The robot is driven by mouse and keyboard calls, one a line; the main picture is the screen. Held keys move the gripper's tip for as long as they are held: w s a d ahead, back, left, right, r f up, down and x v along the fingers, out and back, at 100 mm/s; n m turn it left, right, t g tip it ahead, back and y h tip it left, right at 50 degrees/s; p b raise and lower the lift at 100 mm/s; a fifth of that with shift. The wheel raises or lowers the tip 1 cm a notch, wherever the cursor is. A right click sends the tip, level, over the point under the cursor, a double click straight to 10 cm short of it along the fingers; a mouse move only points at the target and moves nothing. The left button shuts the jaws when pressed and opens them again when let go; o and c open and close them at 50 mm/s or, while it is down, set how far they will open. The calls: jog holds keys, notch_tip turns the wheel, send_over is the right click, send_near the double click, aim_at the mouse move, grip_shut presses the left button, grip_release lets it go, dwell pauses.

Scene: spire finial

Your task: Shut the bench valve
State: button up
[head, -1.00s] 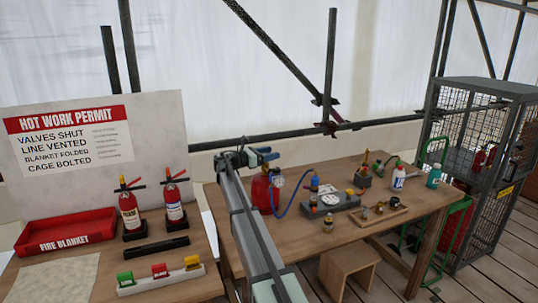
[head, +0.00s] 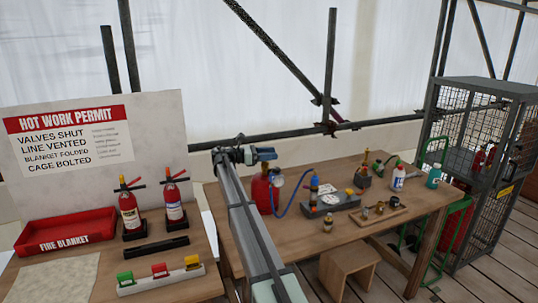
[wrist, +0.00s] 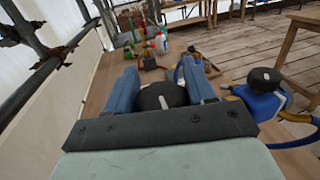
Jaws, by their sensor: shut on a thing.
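My gripper (head: 264,154) is at the top of the red cylinder (head: 260,192) at the left end of the bench (head: 335,240). In the wrist view, the blue fingers of my gripper (wrist: 160,85) stand on either side of a round black knob (wrist: 158,96) with a white mark, and they are shut on it. The mark runs roughly along the fingers. The knob is hidden in the head view. A round gauge (head: 278,181) sits beside the cylinder's top. A blue body with a black knob (wrist: 262,82) stands to the right in the wrist view, apart from my fingers.
A blue hose (head: 290,212) runs from the cylinder across the bench. A grey block (head: 340,202), a wooden tray (head: 375,218) and bottles (head: 398,177) stand further right. A scaffold pipe (head: 385,122) runs behind. The sign (head: 68,133) and fire extinguishers (head: 130,212) are at left.

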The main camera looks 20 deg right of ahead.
jog(key=shift+m+g, duration=0.3)
jog(key=shift+g, duration=0.2)
jog(key=o, duration=0.9)
jog(key=shift+o, duration=0.2)
jog(key=v, duration=1.3)
jog(key=shift+a+r, duration=0.15)
jog(key=shift+a, duration=0.25)
